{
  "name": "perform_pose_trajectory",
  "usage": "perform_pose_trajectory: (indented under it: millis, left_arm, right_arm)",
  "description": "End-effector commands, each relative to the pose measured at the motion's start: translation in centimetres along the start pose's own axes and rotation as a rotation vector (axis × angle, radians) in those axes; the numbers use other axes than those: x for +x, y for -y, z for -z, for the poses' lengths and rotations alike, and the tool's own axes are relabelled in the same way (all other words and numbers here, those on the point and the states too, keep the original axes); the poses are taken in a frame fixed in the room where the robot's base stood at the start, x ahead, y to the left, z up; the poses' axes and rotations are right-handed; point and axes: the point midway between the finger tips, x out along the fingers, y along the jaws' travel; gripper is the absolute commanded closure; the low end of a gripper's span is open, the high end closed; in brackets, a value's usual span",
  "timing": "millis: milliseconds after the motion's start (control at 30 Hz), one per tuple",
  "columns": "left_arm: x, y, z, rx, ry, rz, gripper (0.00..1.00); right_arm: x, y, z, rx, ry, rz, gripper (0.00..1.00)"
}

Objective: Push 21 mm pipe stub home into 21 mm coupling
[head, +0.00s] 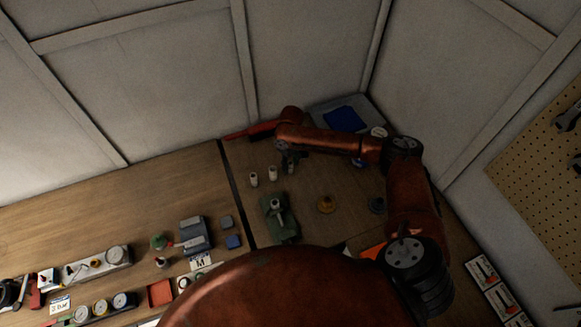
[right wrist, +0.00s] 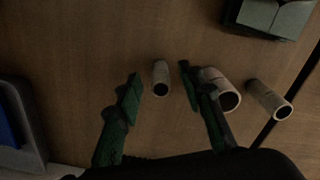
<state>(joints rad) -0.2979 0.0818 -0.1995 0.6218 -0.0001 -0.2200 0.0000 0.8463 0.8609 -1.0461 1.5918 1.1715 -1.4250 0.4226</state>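My right gripper (head: 289,160) is open over the back of the bench, and its fingers (right wrist: 159,84) show in the right wrist view. A slim pale pipe stub (right wrist: 161,77) appears between the fingertips, with space on both sides; the gripper hides it in the head view. A wider pinkish stub (right wrist: 220,88) is partly behind the right finger, and another pale stub (right wrist: 268,100) lies further right. Two stubs show in the head view, one (head: 254,179) left of the other (head: 272,173). A green vise (head: 283,228) holds a light cylindrical piece (head: 275,203), likely the coupling. My left gripper is out of view.
A grey tray with a blue inside (head: 345,120) stands at the back right. Gauges and small blocks (head: 195,235) are on the left. A dark seam crosses the bench.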

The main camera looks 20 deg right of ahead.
Motion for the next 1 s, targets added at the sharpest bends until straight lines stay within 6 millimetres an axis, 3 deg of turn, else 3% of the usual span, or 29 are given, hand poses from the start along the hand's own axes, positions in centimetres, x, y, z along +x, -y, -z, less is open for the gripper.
perform_pose_trajectory:
  millis: [200,333,800,1000]
  left_arm:
    - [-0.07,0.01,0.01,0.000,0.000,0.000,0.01]
    - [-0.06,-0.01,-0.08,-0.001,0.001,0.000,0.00]
    - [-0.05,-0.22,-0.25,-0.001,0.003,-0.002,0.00]
    - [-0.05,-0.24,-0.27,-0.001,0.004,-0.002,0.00]
  right_arm:
    - [1.02,-0.03,-0.06,0.000,0.000,-0.001,0.65]
    - [1.00,-0.02,-0.06,0.000,0.001,-0.001,0.65]
    - [0.95,-0.02,-0.06,0.000,0.001,-0.001,0.97]
    - [0.93,-0.03,-0.06,0.000,0.001,-0.001,1.00]
